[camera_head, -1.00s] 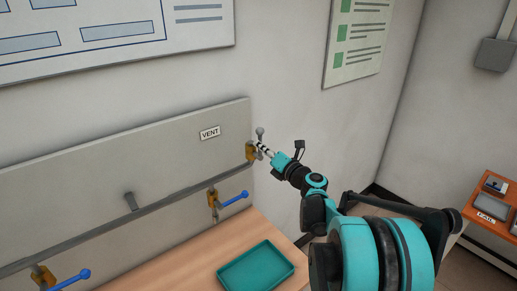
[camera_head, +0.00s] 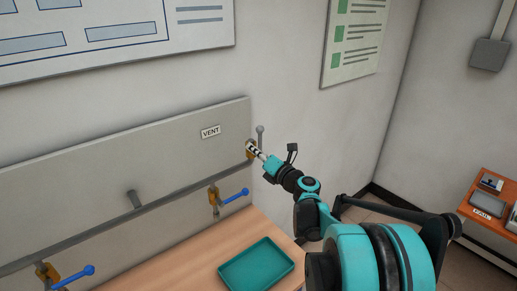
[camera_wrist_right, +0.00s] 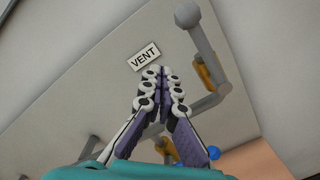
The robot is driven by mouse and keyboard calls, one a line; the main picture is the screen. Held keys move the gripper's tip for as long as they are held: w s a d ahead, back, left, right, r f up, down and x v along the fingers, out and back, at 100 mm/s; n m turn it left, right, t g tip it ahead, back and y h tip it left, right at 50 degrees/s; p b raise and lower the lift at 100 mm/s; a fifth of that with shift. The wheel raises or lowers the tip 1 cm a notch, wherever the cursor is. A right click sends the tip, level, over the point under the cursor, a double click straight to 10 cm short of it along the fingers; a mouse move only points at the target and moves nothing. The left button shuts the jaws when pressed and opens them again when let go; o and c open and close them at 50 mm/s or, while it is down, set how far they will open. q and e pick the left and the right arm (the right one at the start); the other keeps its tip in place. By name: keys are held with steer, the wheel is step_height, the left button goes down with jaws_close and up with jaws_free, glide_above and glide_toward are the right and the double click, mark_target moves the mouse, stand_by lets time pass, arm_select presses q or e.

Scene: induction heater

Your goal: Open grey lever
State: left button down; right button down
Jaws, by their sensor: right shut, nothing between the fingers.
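The grey lever (camera_head: 260,137) has a round knob and stands roughly upright at the right end of the grey panel, on a brass valve near the VENT label. In the right wrist view the grey lever (camera_wrist_right: 203,45) is to the right of the fingertips, with its knob up near the top edge. My right gripper (camera_head: 252,147) is shut and empty, its tips just left of the lever and covering part of the brass valve. The shut fingers (camera_wrist_right: 161,73) also fill the middle of the wrist view. Contact with the lever is not clear. My left gripper is out of view.
Two blue-handled valves (camera_head: 234,197) (camera_head: 77,275) sit lower along the grey pipe on the panel (camera_head: 80,180). A teal tray (camera_head: 257,265) lies on the wooden table (camera_head: 185,262). An orange stand (camera_head: 487,205) with small items is at the right.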

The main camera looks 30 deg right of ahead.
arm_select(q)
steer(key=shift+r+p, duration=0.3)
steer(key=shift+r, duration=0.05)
arm_select(e)
steer(key=s, duration=0.9)
steer(key=shift+s+d, duration=0.35)
steer(key=shift+a+r, duration=0.1)
